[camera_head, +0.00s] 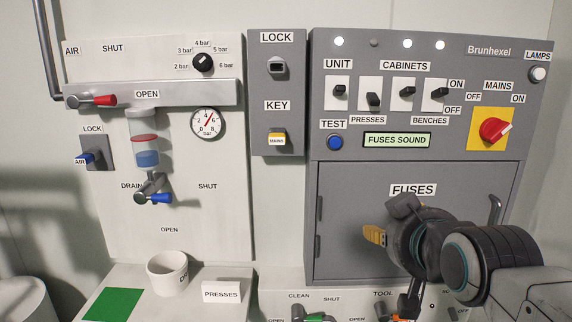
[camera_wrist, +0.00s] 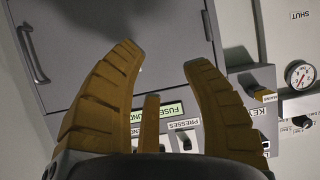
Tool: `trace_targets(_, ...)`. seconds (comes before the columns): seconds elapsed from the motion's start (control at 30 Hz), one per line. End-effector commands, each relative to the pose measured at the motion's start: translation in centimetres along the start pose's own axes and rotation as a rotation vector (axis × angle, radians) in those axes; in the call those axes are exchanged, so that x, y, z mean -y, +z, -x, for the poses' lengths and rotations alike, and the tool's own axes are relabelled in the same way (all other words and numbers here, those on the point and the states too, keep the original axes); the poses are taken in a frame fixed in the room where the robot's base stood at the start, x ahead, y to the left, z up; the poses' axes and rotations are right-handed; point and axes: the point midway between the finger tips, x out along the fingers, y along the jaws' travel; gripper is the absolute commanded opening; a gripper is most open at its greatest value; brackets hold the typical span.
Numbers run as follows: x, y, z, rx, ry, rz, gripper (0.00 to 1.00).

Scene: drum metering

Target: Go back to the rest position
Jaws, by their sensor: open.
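My gripper (camera_head: 375,235) is in front of the grey fuse cabinet door (camera_head: 345,210) at the right in the head view. Its orange fingers point left. The fuse cabinet door (camera_wrist: 120,35) and the green display reading FUSES SOUND (camera_wrist: 172,110) show behind the fingers. In the head view the display (camera_head: 397,140) is lit above the door. My arm hides the door's lower right part.
The door handle (camera_head: 495,210) stands out right of my wrist. At left is the air panel with a red lever (camera_head: 104,100), a blue drain lever (camera_head: 158,198) and a gauge (camera_head: 208,122). A white cup (camera_head: 167,272), green mat (camera_head: 112,304) and PRESSES sign (camera_head: 221,293) sit below.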

Motion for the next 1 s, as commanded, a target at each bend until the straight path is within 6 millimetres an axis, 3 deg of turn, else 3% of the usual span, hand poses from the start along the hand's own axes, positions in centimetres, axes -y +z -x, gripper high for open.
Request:
trace_targets(0.03, 0.0, 0.9, 1.5, 0.094, 0.0, 0.0, 0.44)
trace_targets(0.3, 0.0, 11.0, 7.5, 0.533, -0.001, 0.0, 0.44)
trace_targets(0.5, 0.0, 15.3, 11.5, 0.731, -0.001, 0.0, 0.44)
trace_targets(0.7, 0.0, 17.1, 13.2, 0.814, -0.002, 0.0, 0.44)
trace_targets(1.0, 0.0, 17.4, 13.4, 0.822, -0.002, 0.0, 0.44)
